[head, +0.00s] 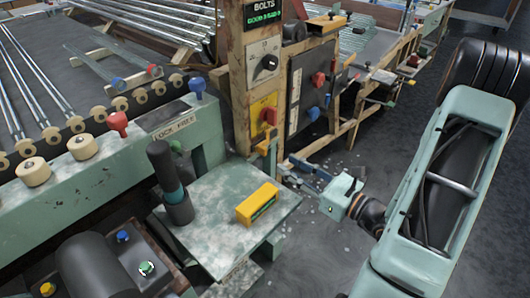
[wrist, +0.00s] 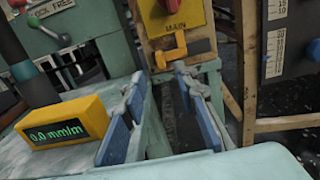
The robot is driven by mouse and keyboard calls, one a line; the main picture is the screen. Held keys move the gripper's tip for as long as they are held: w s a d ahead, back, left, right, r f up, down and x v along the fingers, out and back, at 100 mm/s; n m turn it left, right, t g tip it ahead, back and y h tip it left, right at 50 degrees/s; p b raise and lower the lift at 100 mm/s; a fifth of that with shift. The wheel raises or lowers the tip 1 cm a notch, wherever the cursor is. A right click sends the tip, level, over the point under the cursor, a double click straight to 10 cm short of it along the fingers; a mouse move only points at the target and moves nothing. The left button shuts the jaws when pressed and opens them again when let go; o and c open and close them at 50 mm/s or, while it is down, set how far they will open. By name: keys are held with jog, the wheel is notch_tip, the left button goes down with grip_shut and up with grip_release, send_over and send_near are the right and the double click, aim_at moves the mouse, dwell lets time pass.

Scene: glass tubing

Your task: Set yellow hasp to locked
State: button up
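The yellow hasp (wrist: 168,50) is a small bent orange-yellow piece on the wooden post, just below the yellow MAIN plate (wrist: 174,18) with its red knob. In the head view the hasp (head: 264,147) is small, below the yellow plate with the red switch (head: 269,116). My gripper (wrist: 163,105) is open, with blue pads and nothing between them. In the wrist view the hasp lies beyond and above the gap between the fingers, apart from them. In the head view my gripper (head: 300,176) is right of the post and a little below the hasp.
A yellow level (head: 257,204) reading 0.0 mm/m lies on the speckled plate (head: 217,225) left of my gripper. A dark-handled tool (head: 169,180) stands on it. A grey panel with red and blue knobs (head: 311,90) is right of the post. Open floor lies below right.

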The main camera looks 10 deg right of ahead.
aim_at(266, 152)
jog(key=b+x, duration=0.1)
jog(key=x, duration=0.7)
jog(key=shift+w+a, duration=0.25)
jog(key=shift+w, duration=0.05)
grip_shut()
